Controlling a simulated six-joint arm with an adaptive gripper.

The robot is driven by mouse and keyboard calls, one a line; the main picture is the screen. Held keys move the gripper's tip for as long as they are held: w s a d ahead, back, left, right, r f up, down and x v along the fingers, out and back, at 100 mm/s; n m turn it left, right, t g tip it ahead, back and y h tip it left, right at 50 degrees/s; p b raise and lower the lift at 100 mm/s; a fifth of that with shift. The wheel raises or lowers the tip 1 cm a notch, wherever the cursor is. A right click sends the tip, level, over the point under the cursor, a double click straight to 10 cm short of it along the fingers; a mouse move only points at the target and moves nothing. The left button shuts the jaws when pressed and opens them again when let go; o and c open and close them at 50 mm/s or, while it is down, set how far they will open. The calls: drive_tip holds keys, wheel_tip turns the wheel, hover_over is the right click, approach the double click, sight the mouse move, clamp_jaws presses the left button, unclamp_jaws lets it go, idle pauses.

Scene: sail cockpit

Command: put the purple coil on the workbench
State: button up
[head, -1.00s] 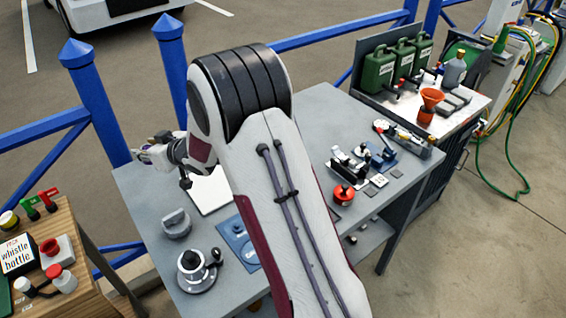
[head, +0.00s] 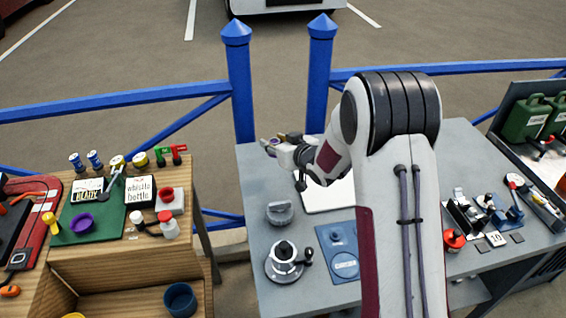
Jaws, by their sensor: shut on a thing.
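My gripper (head: 273,146) is at the back left of the grey workbench (head: 262,190), above its far edge. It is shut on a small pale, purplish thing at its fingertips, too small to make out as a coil. A purple ring-shaped thing (head: 84,222) lies on the green mat (head: 72,236) on the wooden stand at the left, well apart from my gripper. I cannot tell whether that ring is a coil.
A grey knob-like part (head: 280,213), a round winch-like device (head: 285,262) and a blue plate (head: 338,250) occupy the grey bench's left part. A white sheet (head: 325,196) lies behind. A blue railing (head: 200,90) runs behind the bench.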

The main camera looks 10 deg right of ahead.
drive_tip(key=shift+f, duration=2.05)
drive_tip(key=shift+f, duration=1.85)
drive_tip(key=shift+f, duration=0.15)
drive_tip(key=o, duration=1.3)
drive_tip(key=shift+v, duration=6.05)
drive_tip(key=shift+r, duration=0.2)
